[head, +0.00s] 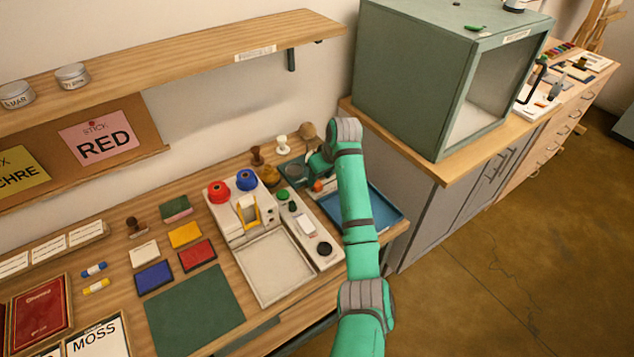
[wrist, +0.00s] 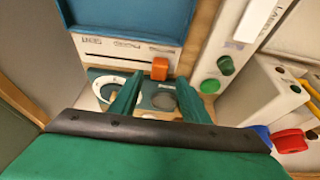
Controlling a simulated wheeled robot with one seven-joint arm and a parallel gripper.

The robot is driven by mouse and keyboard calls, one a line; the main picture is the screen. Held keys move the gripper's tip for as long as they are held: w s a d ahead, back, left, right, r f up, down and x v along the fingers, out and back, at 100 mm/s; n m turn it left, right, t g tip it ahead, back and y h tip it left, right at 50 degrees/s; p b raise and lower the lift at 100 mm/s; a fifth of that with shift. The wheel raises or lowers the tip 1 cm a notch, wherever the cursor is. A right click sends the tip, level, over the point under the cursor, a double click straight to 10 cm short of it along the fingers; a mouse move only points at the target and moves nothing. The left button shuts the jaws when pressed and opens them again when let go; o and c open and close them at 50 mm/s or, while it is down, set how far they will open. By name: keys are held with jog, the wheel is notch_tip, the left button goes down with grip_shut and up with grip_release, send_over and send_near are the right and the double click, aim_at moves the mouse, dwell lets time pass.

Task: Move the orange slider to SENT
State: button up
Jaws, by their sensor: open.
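The orange slider (wrist: 160,68) sits at the right end of a dark slot in a pale strip (wrist: 110,48) along the blue tray in the wrist view. The SENT label (wrist: 91,40) is at the strip's left end; other small labels to its right are too small to read. In the head view the slider (head: 318,185) shows just left of my arm. My gripper (wrist: 157,82) is open, its two green fingers pointing toward the slider, with the tips just short of it on either side. I cannot tell whether they touch it. In the head view my arm hides the fingertips.
The blue tray (head: 378,212) lies beyond the strip. A teal plate with round parts (wrist: 165,100) is under the fingers. A white panel with green buttons (wrist: 226,65) and a device with red (head: 218,192) and blue knobs stand close by. A green cabinet (head: 415,75) rises right.

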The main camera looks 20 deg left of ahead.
aim_at(317, 183)
jog(key=shift+x, duration=2.3)
